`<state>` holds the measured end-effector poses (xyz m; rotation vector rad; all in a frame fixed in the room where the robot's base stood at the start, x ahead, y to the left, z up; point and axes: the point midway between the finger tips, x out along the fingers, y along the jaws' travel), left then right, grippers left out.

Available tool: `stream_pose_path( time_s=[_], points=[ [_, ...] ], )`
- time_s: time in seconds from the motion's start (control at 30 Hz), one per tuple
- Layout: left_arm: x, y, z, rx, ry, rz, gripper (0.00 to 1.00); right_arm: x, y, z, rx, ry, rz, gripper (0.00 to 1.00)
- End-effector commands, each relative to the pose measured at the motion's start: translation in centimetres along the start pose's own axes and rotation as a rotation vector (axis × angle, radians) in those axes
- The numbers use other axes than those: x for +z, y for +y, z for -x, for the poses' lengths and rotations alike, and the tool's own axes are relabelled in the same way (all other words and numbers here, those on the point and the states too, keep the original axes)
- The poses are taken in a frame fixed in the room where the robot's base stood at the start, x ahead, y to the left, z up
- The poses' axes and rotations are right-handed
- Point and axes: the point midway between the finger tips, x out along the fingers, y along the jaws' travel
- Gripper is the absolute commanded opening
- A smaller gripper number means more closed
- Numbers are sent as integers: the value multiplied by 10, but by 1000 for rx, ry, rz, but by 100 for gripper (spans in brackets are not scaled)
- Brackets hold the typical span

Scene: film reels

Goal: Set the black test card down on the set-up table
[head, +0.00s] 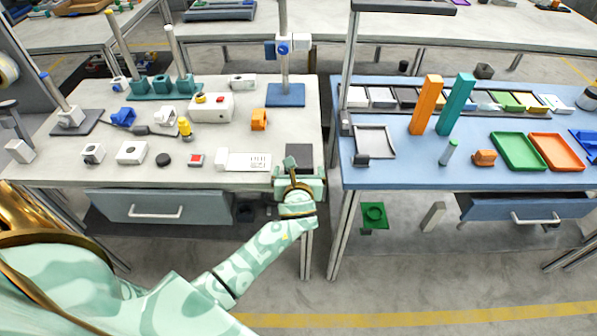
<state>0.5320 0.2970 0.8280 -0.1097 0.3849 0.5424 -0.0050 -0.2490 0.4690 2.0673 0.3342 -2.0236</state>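A flat black square, which looks like the black test card (304,153), is at the front right corner of the pale table (225,179). I cannot tell whether it lies on the tabletop or is held just above it. My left gripper (291,168) is at the table's front edge, right against the near side of the black square. A small dark tilted piece shows between the gripper and the square; I cannot tell if it is a finger or a separate thing. The finger gap is hidden. My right gripper is out of view.
A white printed card (249,161), a red-topped block (196,160) and a black puck (163,159) lie left of the gripper. An orange block (259,120) and a blue-based stand (286,95) are behind. A blue table (400,172) stands right, across a gap.

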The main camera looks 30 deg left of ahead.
Motion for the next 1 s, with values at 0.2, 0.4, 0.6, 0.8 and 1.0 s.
stream_pose_path(
  time_s=[0.2, 0.4, 0.6, 0.8, 1.0],
  points=[
    [0, 0, 0, 0, 0, 0, 94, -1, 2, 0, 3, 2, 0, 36],
    [4, 0, 12, -1, 0, 0, 94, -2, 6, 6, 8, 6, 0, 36],
    [6, 0, 58, -1, 1, 1, 94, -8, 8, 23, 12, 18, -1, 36],
    [5, 0, 100, -1, 0, 2, 94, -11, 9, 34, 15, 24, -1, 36],
    [4, 0, 120, 1, -1, 0, 94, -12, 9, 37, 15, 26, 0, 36]
  ],
)
